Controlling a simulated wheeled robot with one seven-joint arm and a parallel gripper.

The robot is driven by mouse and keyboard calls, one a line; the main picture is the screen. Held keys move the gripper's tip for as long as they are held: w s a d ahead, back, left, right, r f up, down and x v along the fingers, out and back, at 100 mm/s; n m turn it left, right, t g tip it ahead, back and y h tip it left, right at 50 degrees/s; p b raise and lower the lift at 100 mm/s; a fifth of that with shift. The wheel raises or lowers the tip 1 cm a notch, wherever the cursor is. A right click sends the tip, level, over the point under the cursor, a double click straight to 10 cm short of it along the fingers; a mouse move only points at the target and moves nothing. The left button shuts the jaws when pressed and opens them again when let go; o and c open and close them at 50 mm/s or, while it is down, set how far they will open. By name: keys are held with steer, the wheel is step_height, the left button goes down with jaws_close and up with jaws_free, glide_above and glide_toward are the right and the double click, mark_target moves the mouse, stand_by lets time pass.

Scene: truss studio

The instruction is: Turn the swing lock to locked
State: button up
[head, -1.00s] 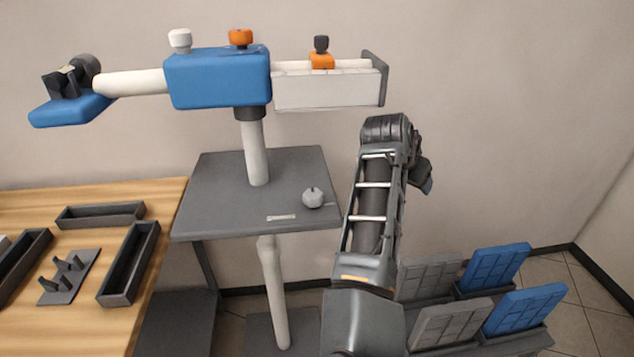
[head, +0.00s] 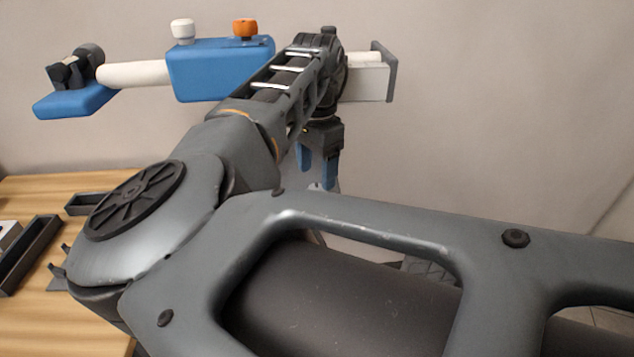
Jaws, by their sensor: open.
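My gripper (head: 316,172) points down with its two blue fingers apart and empty. That top is almost wholly hidden by my arm. The round grey knob on it, seen earlier, is mostly or fully hidden near my fingertips; I cannot tell if they touch it. On the blue housing (head: 205,72) stand a white knob (head: 183,32) and an orange knob (head: 245,28). No label shows which knob is the swing lock, nor its setting.
The white beam (head: 368,82) ends in a dark plate at right. A white tube runs left to a blue platform (head: 75,100) with a dark clamp. A wooden table (head: 35,186) with dark trays lies at left. My arm fills the lower picture.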

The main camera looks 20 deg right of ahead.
mark_target(316, 189)
steer(key=shift+f, duration=2.3)
steer(key=c, duration=1.1)
